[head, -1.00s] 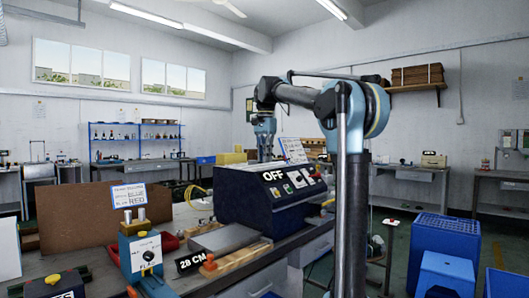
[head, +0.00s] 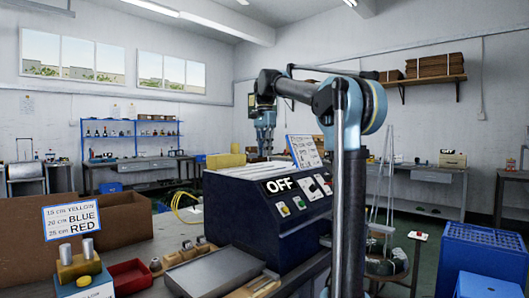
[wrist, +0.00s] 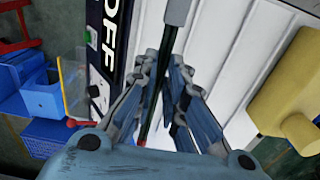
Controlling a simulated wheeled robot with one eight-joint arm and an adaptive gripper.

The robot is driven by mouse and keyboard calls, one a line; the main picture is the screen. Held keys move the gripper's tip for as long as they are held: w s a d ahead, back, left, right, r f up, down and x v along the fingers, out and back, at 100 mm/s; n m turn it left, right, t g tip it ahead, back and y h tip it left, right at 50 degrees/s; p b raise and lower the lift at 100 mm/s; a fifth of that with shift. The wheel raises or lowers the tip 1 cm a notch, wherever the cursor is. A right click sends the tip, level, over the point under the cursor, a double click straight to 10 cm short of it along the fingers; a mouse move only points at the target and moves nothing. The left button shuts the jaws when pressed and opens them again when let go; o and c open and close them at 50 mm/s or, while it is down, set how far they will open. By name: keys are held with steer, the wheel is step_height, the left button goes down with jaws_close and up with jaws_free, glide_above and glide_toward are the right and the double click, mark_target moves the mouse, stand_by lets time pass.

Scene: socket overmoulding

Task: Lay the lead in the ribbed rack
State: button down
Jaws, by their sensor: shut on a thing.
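My gripper (wrist: 168,100) is shut on a dark, thin lead (wrist: 145,112) in the wrist view. A white ribbed surface (wrist: 217,65), which looks like the ribbed rack, lies below and to the right of the fingers. I cannot tell whether the lead touches it. There the lead cannot be made out, and the machine hides what lies beneath.
The machine's OFF panel (wrist: 112,40) is left of the fingers. A yellow block (wrist: 285,95) is at the right. A grey plate (head: 215,272), a red tray (head: 130,276) and a colour-length sign (head: 72,218) are on the near bench. Blue bins (head: 488,262) stand at the right.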

steer(key=shift+w+d, duration=0.1)
steer(key=shift+w, duration=0.15)
steer(key=shift+s, duration=0.1)
steer(key=shift+f, duration=3.25)
steer(key=c, duration=1.6)
jaws_free()
steer(key=shift+o, duration=0.2)
